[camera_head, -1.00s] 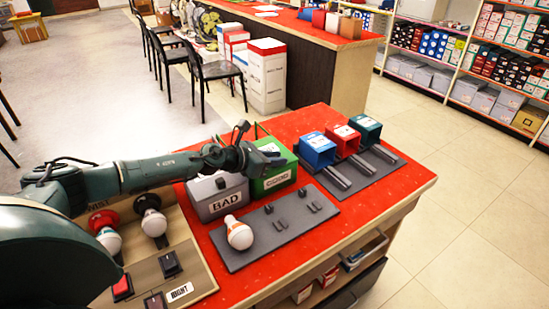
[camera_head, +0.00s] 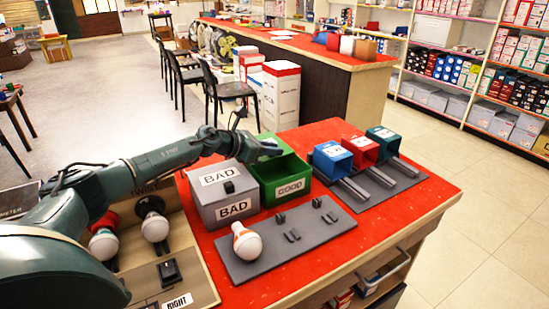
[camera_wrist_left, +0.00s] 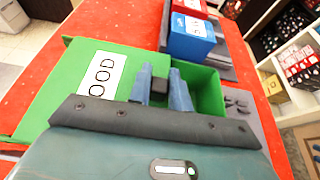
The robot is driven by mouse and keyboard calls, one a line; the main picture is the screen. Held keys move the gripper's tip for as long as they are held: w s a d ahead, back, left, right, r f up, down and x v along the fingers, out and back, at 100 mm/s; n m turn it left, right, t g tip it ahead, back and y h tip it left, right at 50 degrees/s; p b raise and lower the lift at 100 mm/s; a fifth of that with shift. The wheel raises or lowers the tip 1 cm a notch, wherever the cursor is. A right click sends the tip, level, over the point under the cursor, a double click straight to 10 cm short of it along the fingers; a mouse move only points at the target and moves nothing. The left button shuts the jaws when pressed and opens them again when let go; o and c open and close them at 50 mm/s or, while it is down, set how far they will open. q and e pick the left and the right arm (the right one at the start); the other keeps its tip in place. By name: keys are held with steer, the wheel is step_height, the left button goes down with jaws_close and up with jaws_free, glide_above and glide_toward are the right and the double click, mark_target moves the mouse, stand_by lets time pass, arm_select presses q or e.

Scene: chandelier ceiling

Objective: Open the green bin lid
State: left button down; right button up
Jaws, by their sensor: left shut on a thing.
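The green bin (camera_head: 262,195) stands on the red tabletop with a white GOOD label on its front. Its green lid (camera_wrist_left: 72,78), with its own GOOD label, shows in the left wrist view. The lid is off part of the bin's top, and the green hollow inside (camera_wrist_left: 207,92) shows beside it. My left gripper (camera_head: 268,151) is at the back of the bin, and its blue fingers (camera_wrist_left: 160,90) are shut on the lid's dark knob (camera_wrist_left: 159,87). My arm hides much of the lid in the head view. My right gripper is not in view.
The grey BAD bin (camera_head: 224,192) stands close left of the green bin. A grey plate (camera_head: 280,245) with a white bulb (camera_head: 246,242) lies in front. Blue (camera_head: 331,160), red (camera_head: 361,151) and teal (camera_head: 384,140) boxes stand at the right. Red tabletop is clear at the front right.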

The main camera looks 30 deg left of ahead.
arm_select(q)
steer(key=c, duration=1.3)
jaws_free()
steer(key=b+v, duration=0.2)
steer(key=v, duration=1)
steer(key=shift+a+f, duration=0.1)
steer(key=shift+f, duration=0.05)
steer(key=shift+s+a+r, duration=0.15)
steer(key=shift+s+r, duration=0.15)
steer(key=shift+s, duration=0.15)
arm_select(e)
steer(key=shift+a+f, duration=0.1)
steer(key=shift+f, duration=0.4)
